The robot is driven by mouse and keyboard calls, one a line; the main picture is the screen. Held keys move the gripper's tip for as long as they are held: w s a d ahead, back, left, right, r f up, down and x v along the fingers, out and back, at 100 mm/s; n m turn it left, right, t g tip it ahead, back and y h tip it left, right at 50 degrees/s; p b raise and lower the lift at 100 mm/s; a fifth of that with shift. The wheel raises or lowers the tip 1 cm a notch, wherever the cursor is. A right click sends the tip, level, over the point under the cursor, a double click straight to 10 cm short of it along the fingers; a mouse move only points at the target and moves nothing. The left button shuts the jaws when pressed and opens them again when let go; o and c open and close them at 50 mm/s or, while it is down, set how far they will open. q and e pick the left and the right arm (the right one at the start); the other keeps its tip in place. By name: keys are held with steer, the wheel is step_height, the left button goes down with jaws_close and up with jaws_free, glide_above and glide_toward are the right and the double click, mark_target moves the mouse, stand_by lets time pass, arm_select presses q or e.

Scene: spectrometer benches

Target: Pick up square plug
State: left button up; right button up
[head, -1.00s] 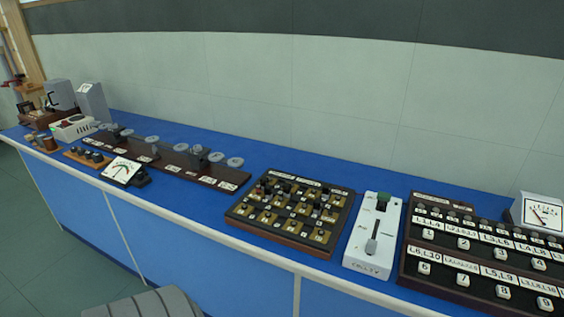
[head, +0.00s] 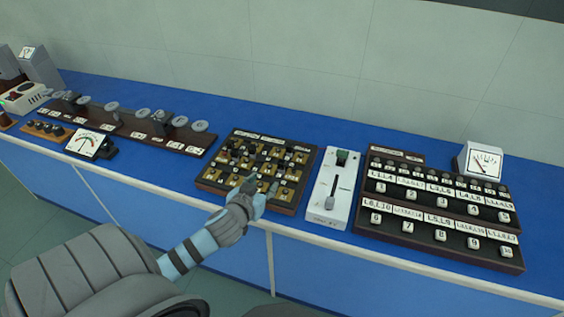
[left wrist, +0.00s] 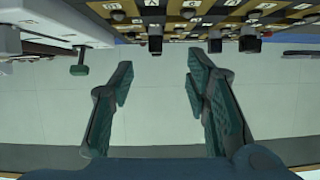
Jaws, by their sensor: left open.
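The plug board (head: 205,181), a dark wooden panel with brass blocks and white labels, lies on the blue bench. Several small black plugs stand in it; I cannot tell for sure which one is the square plug. In the left wrist view the picture is upside down, and a blocky dark plug (left wrist: 155,40) and another dark plug (left wrist: 214,42) hang from the board (left wrist: 185,14) beyond the fingers. My left gripper (head: 262,190) is over the front right part of the board. In the left wrist view my left gripper (left wrist: 159,82) is open, with nothing between its fingers. My right gripper is out of view.
Right of the board stands a white slider box (head: 324,203) with a green knob, then a dark button panel (head: 370,228) and a meter (head: 482,160). Left are a long rail of discs (head: 165,140) and another meter (head: 88,142). Bare blue bench lies behind the board.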

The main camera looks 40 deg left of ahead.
mark_target(280, 165)
arm_select(q)
steer(key=x, duration=0.5)
steer(key=r+b+x, duration=0.1)
steer(key=x, duration=0.4)
steer(key=w+b+x, duration=0.1)
steer(key=x, duration=0.3)
steer(key=shift+w+d+r, duration=0.1)
steer(key=shift+w+d, duration=0.05)
steer(key=shift+w, duration=0.2)
steer(key=shift+t, duration=0.3)
jaws_close()
